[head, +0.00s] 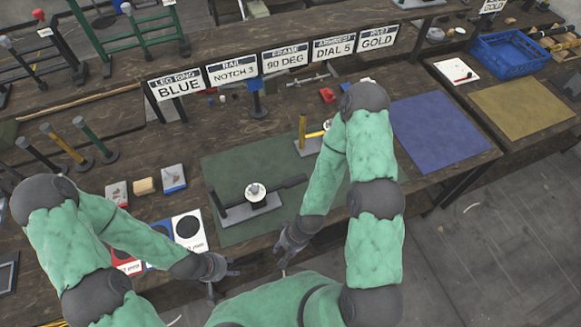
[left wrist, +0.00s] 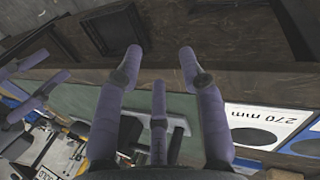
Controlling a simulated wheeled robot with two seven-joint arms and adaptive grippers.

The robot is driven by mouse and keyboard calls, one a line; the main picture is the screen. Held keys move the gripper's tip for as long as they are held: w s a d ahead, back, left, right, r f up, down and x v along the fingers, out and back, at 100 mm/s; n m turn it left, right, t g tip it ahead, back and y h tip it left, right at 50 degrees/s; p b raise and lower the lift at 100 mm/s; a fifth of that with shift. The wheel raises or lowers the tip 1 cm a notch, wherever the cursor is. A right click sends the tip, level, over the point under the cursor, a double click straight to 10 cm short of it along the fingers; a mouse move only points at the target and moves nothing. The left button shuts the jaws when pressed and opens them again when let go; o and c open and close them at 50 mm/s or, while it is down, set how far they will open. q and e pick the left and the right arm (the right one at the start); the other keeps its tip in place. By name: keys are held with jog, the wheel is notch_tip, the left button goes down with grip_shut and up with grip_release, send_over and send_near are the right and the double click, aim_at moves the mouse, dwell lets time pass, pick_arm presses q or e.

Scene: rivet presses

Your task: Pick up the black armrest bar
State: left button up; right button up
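My left gripper (head: 212,285) is near the bench's front edge, left of and in front of the bar. In the left wrist view its fingers (left wrist: 160,62) are spread and empty. My right gripper (head: 285,258) is in front of the mat, apart from the bar, with its fingers seemingly spread.
A yellow bar on a grey base (head: 307,146) stands at the mat's back, partly behind my right arm. Signs (head: 284,58) line the bench's rear. Upright pegs (head: 62,145) stand at left. A blue mat (head: 436,132) lies right, with a blue basket (head: 510,55) beyond.

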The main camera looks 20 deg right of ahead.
pick_arm(q)
jog(key=shift+o, duration=0.3)
jog(key=shift+s+a, duration=0.1)
jog(key=shift+s, duration=0.15)
jog(key=o, duration=0.4)
jog(key=m+t+y, duration=0.2)
jog(key=t+y, duration=0.3)
jog(key=t, duration=0.8)
send_near(216, 196)
jog(key=x, duration=0.6)
jog(key=shift+a+r, duration=0.15)
jog(key=shift+r, duration=0.1)
jog(key=shift+f+x, duration=0.15)
jog(key=shift+x, duration=1.2)
jog(key=shift+f+x, duration=0.15)
jog(key=shift+x, duration=1.15)
